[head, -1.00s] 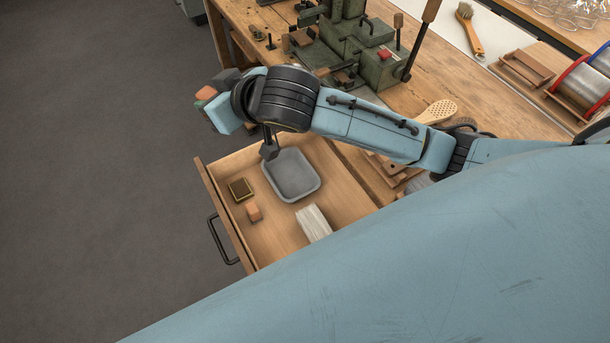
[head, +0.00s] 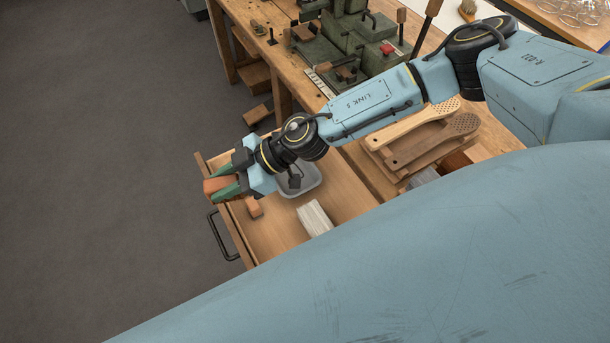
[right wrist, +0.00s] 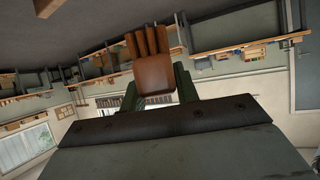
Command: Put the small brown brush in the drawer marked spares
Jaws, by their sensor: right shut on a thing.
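The drawer holds a grey tray (head: 309,183), a small orange-brown block (head: 254,207) and a pale bundle (head: 314,219). My gripper and wrist hide part of the drawer and tray. No "spares" marking is readable. My left gripper is not in view.
The wooden bench (head: 300,83) carries a green machine (head: 355,42) and perforated wooden brush backs (head: 425,121). The black drawer handle (head: 222,236) sticks out over clear grey floor (head: 100,180). Wooden pieces (head: 257,115) show below the bench's left end.

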